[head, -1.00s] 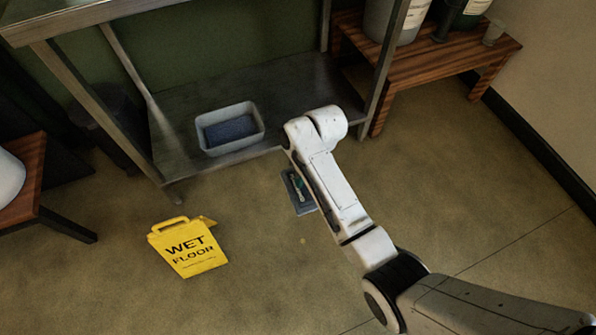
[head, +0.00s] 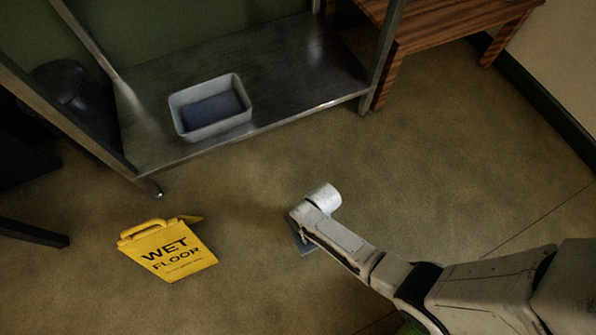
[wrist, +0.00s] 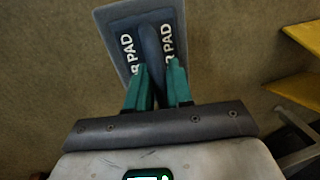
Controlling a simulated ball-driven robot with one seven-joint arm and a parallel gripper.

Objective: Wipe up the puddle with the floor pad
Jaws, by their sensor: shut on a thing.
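The floor pad (wrist: 115,45) is a dark grey-blue slab with white lettering and a raised middle grip. In the wrist view my gripper (wrist: 158,74) has its teal fingers shut on that grip. In the head view only an edge of the pad (head: 299,240) shows on or close to the floor, the rest hidden under my wrist. I cannot tell whether it touches the floor. No puddle can be made out on the floor now; my arm and the pad cover part of it.
A yellow wet floor sign (head: 168,250) stands left of the pad; a yellow piece also shows in the wrist view (wrist: 298,92). Behind is a steel shelf (head: 290,85) with a grey tub (head: 243,117). A wooden bench (head: 450,30) stands back right. The floor right of the pad is clear.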

